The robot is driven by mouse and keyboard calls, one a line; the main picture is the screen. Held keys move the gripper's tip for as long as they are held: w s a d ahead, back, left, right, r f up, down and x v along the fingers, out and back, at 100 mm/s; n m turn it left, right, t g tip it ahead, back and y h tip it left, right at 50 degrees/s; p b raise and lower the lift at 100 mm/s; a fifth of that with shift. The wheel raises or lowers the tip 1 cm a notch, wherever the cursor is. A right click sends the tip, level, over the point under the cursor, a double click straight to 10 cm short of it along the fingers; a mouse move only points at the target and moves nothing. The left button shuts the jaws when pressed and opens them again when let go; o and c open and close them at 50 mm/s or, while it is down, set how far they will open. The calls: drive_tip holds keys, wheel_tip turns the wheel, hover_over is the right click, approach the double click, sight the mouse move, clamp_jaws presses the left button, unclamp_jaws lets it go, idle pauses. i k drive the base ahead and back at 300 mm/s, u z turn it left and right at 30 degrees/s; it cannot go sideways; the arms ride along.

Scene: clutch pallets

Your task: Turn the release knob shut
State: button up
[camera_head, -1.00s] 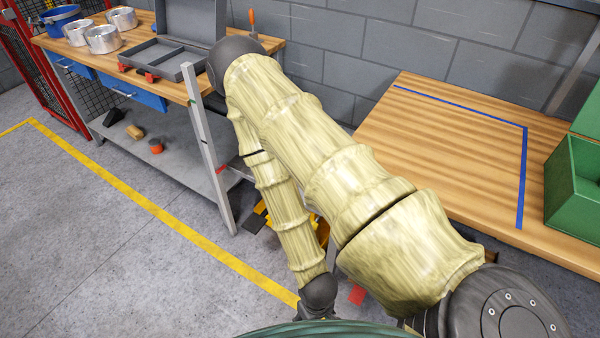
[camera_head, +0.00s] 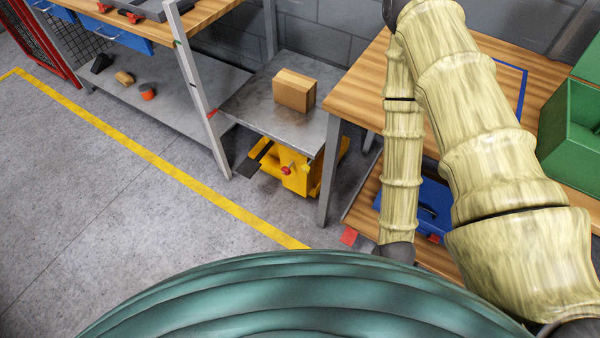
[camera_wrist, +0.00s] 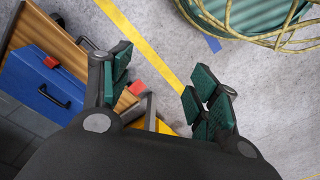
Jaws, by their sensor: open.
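The release knob appears to be the small red knob (camera_head: 286,169) on the front of a yellow lift-table base (camera_head: 299,180). A smaller yellowish knob (camera_head: 306,168) is beside it. I cannot tell how far the red knob is turned. My gripper (camera_wrist: 160,92) is open and empty in the wrist view, its green-padded fingers spread above the floor. A bit of yellow (camera_wrist: 157,126) shows low between the fingers, largely hidden by my gripper's body; no knob shows there. In the head view my gripper is hidden; my forearm hangs right of the lift table.
The lift table's grey top (camera_head: 262,112) carries a cardboard box (camera_head: 294,90). A wooden workbench (camera_head: 360,85) with a grey leg stands close on its right, a blue case (camera_head: 430,205) below. A grey shelf (camera_head: 185,95) stands left. Floor in front is open.

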sight(286, 170)
drive_tip(key=z, duration=2.35)
drive_tip(key=k, duration=1.1)
drive_tip(key=u, duration=2.8)
